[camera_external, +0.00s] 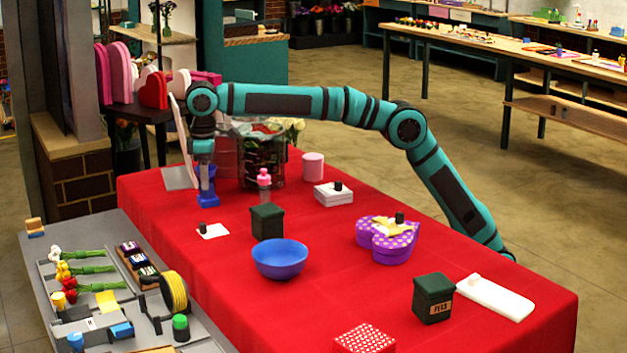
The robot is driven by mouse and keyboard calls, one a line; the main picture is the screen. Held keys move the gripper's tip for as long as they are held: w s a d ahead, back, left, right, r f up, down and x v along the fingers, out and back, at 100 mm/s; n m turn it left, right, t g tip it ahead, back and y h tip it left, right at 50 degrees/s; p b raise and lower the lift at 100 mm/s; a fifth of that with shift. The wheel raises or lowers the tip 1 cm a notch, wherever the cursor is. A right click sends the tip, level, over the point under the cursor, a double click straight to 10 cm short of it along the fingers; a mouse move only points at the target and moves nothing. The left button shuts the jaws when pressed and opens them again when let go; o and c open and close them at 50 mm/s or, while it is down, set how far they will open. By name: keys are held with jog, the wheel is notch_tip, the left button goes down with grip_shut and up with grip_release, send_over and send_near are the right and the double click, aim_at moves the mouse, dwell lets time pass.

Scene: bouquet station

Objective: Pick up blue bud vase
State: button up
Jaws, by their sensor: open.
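The blue bud vase (207,197) stands upright at the far left end of the red table, with a wider base and a narrow upper part. My gripper (204,166) points down right at the top of the vase. Its fingers are small and hard to make out at this distance. I cannot tell whether they touch the vase or stand around its neck.
The red table (330,262) also holds a pink bottle (264,182), a dark green box (267,222), a blue bowl (280,261) and a purple heart box (386,242). A clear container with flowers (252,158) stands right of my gripper.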

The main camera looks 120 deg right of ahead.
jog(key=shift+f, duration=1.35)
jog(key=shift+c, duration=0.3)
